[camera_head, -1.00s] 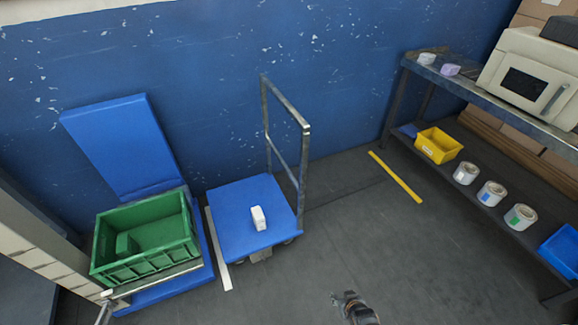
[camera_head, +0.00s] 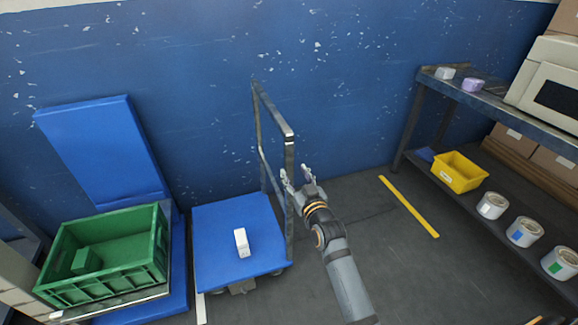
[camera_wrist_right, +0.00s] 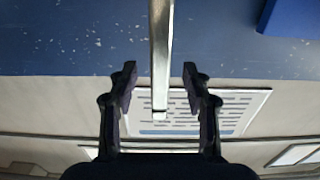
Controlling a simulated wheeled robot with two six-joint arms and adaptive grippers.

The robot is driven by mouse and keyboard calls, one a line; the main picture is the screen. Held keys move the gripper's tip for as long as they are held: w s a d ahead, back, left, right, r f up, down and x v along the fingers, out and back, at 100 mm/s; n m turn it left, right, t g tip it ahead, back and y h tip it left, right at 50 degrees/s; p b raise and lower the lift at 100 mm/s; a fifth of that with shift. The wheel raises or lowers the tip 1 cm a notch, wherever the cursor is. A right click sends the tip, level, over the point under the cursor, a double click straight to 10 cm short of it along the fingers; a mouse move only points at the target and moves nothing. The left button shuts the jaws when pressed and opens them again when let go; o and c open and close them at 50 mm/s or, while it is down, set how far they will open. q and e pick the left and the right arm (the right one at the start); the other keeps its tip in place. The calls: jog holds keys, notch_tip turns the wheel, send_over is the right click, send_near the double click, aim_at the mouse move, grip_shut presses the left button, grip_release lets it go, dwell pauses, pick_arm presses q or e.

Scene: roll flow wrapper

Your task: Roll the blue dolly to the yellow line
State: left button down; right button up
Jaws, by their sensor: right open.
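The blue dolly (camera_head: 220,225) stands on the dark floor with a small white block (camera_head: 242,243) on its deck. Its grey metal handle frame (camera_head: 272,108) rises from the right side of the deck. The yellow line (camera_head: 409,206) lies on the floor to the right, well apart from the dolly. My right gripper (camera_head: 296,173) is open beside the handle's near post. In the right wrist view, a metal bar of the handle (camera_wrist_right: 161,50) lines up between the open fingers (camera_wrist_right: 160,72), with a gap on both sides. My left gripper is out of view.
A shelf rack (camera_head: 406,125) with a yellow bin (camera_head: 459,174) and several rolls stands at the right. Floor between dolly and yellow line is clear.

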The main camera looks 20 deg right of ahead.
aim_at(291, 166)
jog(key=w, duration=0.5)
jog(key=shift+w+a, duration=0.1)
grip_shut()
